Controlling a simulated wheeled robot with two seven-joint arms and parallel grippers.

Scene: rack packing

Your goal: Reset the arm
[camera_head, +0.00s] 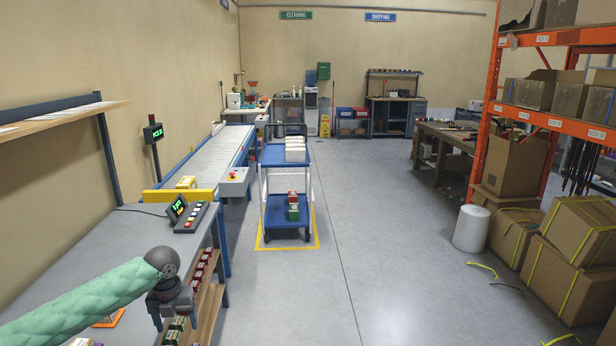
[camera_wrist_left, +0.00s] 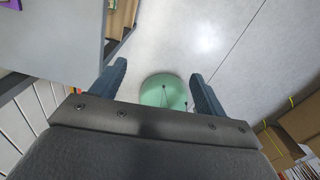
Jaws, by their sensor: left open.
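My left arm, in a pale green quilted sleeve, reaches in from the lower left of the head view. Its dark left gripper (camera_head: 172,312) points down beside the right edge of the grey workbench (camera_head: 75,245), over the shelf with small boxes. In the left wrist view the two dark fingers of the left gripper (camera_wrist_left: 157,82) stand wide apart with nothing between their tips. The grey floor lies below them. My right gripper is in neither view.
Small red and green boxes (camera_head: 201,270) sit on a wooden shelf (camera_head: 211,300) near the gripper. A button panel (camera_head: 190,218) stands on the bench. A blue cart (camera_head: 286,226) stands beyond. Cartons (camera_head: 575,230) and an orange rack (camera_head: 489,110) line the right. The middle floor is clear.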

